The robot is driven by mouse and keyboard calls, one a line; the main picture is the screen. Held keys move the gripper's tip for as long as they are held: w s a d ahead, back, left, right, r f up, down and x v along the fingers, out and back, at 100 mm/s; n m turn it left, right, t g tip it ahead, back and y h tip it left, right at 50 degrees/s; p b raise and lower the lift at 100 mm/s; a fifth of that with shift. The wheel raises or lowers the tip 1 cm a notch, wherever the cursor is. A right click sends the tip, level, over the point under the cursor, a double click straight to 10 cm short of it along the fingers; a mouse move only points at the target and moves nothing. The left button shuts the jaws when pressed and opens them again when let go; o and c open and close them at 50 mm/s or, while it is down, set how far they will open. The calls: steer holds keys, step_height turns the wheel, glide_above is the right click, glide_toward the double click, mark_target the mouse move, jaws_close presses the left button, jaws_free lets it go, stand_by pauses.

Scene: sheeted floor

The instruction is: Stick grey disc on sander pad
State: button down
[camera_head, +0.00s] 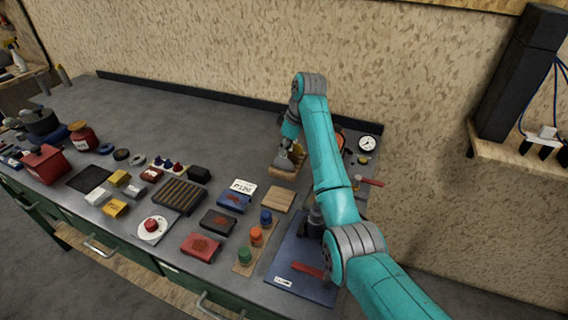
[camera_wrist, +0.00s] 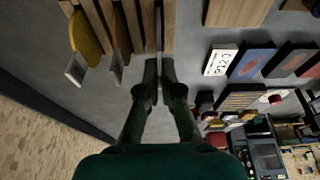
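My gripper (camera_wrist: 160,76) is at a slotted wooden rack (camera_wrist: 103,12) at the back of the bench. Its fingers are close together around a thin, pale edge-on piece (camera_wrist: 158,28) in a slot, which seems to be the grey disc; its face is hidden. A yellow disc (camera_wrist: 84,38) and a brown disc (camera_wrist: 120,38) with pale tabs stand upright in slots to the left. In the head view the rack (camera_head: 284,172) shows under my gripper (camera_head: 287,158). A dark object (camera_head: 313,218) on the blue mat (camera_head: 292,256), partly behind my arm, may be the sander; its pad is not visible.
A P120 card (camera_head: 243,186), a wooden block (camera_head: 278,199) and blue, black and red boxes (camera_head: 200,246) lie in front of the rack. Coloured jars (camera_head: 256,237) stand beside the mat. A gauge (camera_head: 368,143) is right of the rack. The back left bench is clear.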

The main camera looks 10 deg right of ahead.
steer(key=shift+r, duration=1.95)
steer(key=shift+r, duration=2)
